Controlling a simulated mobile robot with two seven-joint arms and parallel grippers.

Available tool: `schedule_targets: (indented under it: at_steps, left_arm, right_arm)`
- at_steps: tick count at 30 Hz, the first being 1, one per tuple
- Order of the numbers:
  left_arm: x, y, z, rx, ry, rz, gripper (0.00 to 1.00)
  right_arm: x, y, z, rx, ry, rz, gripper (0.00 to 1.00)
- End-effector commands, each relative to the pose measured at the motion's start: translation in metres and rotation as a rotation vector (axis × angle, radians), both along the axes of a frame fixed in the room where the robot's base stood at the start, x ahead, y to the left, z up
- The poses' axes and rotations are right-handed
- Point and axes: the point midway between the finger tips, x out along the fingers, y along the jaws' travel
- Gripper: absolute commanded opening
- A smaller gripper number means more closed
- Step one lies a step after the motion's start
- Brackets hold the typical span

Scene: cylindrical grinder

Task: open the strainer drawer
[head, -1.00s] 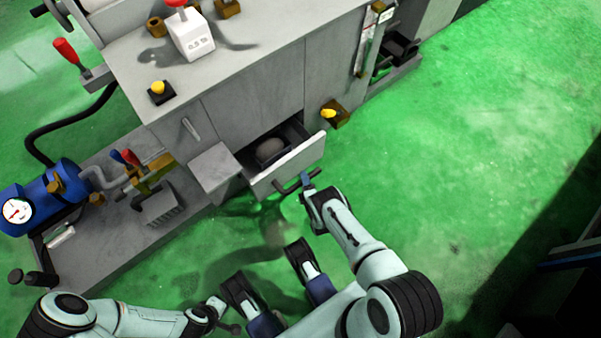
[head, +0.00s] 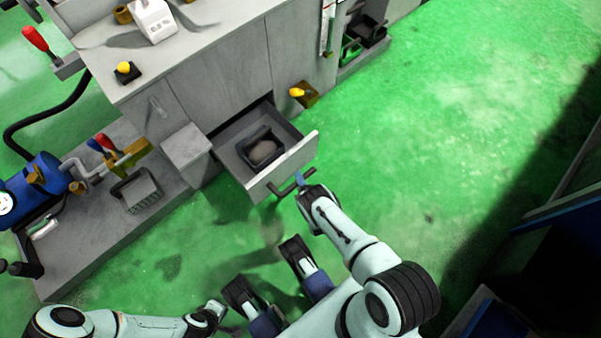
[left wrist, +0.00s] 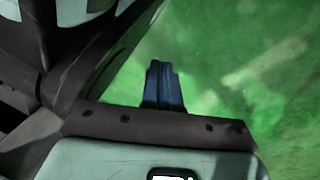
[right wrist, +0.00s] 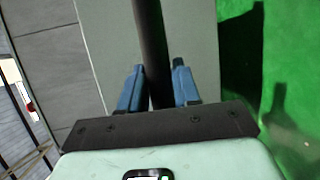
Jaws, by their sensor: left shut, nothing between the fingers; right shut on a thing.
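The strainer drawer (head: 285,166) stands pulled out from the grey machine cabinet, and its inside shows. A dark square strainer (head: 262,148) with a round greyish content sits in it. My right gripper (head: 302,183) is shut on the dark bar handle (head: 284,189) on the drawer's front. In the right wrist view, the blue fingers (right wrist: 159,88) stand on both sides of the dark handle bar (right wrist: 150,40), in front of the pale drawer front (right wrist: 95,45). My left gripper (left wrist: 164,85) is shut and empty over the green floor, far from the drawer; its fingers touch each other.
A grey box-like block (head: 187,146) stands left of the drawer. A yellow knob (head: 297,92) sticks out of the cabinet to the right. A blue motor with a gauge and a small basket (head: 140,192) are at the left. The green floor (head: 430,130) to the right is clear.

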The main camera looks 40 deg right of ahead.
Motion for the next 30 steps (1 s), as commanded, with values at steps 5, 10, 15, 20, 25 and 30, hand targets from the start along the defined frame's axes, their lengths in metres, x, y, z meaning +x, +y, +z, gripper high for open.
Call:
schedule_targets:
  at_steps: [5,10,15,20,25,30]
  left_arm:
    - [0.000,0.000,0.000,0.000,0.001,0.000,0.00]
    - [0.000,0.000,0.000,0.000,0.001,0.000,0.00]
    - [0.000,0.000,0.000,0.000,0.001,0.000,0.00]
    - [0.000,0.000,0.000,0.000,0.000,0.000,0.00]
    - [0.010,-0.001,0.010,0.001,-0.034,-0.003,0.00]
    - [0.035,-0.005,0.034,0.006,-0.119,-0.009,0.00]
  right_arm:
    - [0.001,0.001,0.001,0.000,-0.003,0.001,0.00]
    - [0.001,0.001,0.001,-0.001,-0.003,0.001,0.42]
    - [0.001,0.000,0.001,0.000,-0.002,0.001,0.53]
    - [0.000,0.001,0.000,0.000,-0.001,0.001,0.53]
    - [-0.015,0.006,0.004,0.000,0.002,0.001,0.53]
    - [-0.048,0.017,0.011,0.001,0.004,0.003,0.53]
